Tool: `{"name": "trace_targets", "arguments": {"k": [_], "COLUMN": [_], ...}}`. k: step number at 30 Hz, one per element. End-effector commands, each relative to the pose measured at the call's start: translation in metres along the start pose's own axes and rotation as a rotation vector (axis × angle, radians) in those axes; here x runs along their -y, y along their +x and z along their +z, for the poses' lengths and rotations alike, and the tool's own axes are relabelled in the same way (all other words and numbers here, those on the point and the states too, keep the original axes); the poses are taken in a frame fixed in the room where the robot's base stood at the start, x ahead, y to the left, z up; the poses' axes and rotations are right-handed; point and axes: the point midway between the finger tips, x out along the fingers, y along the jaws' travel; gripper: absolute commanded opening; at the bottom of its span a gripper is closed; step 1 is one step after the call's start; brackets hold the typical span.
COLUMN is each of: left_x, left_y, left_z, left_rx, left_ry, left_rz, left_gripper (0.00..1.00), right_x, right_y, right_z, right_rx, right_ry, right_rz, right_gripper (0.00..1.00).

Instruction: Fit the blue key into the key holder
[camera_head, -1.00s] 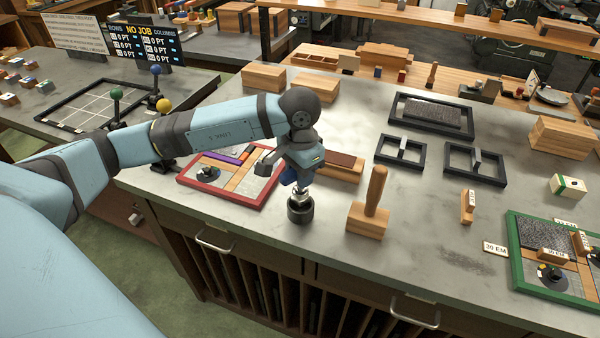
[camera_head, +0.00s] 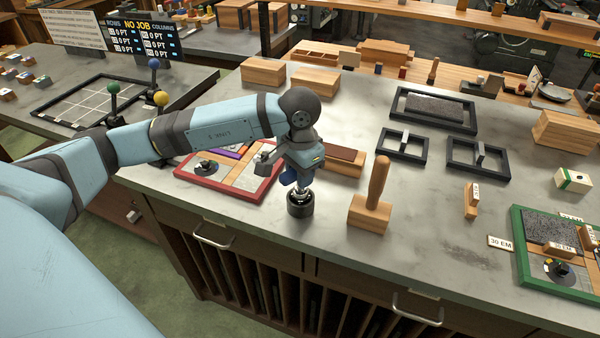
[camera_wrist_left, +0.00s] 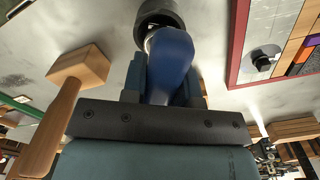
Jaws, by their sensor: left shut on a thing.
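My left gripper (camera_head: 302,160) is shut on the blue key (camera_head: 289,177), near the front edge of the grey table. The key's bright metal shaft points down at the key holder (camera_head: 300,206), a short black round cylinder standing on the table. The shaft's lower end meets the holder's top opening; how deep it sits I cannot tell. In the left wrist view the blue handle (camera_wrist_left: 172,62) lies between the fingers, and the dark holder (camera_wrist_left: 152,14) shows just beyond it. My right gripper is not in view.
A wooden mallet (camera_head: 373,200) stands close to the right of the holder. A red-framed tray (camera_head: 222,193) lies to the left and a wooden block (camera_head: 343,163) behind. Dark frames (camera_head: 402,146) lie further back.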

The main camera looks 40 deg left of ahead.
Motion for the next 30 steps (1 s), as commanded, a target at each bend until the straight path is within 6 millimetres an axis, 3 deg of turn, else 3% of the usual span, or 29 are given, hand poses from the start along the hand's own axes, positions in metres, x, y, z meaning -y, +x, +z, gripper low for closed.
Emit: {"name": "trace_targets", "arguments": {"k": [23, 24, 27, 30], "left_x": [0.0, 0.0, 0.0, 0.0], "left_y": [0.021, 0.02, 0.02, 0.02], "left_z": [0.0, 0.0, 0.0, 0.0], "left_rx": [0.0, 0.0, 0.0, 0.0], "left_ry": [0.0, 0.0, 0.0, 0.0], "left_rz": [0.0, 0.0, 0.0, 0.0], "left_gripper": [0.0, 0.34, 0.57, 0.57], "right_x": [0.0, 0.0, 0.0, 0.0], "right_y": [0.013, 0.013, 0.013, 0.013], "right_z": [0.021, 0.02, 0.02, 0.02], "right_rx": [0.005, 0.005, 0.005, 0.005], "right_ry": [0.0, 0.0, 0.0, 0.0], "right_rz": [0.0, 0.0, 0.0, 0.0], "right_gripper": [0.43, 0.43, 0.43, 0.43]}}
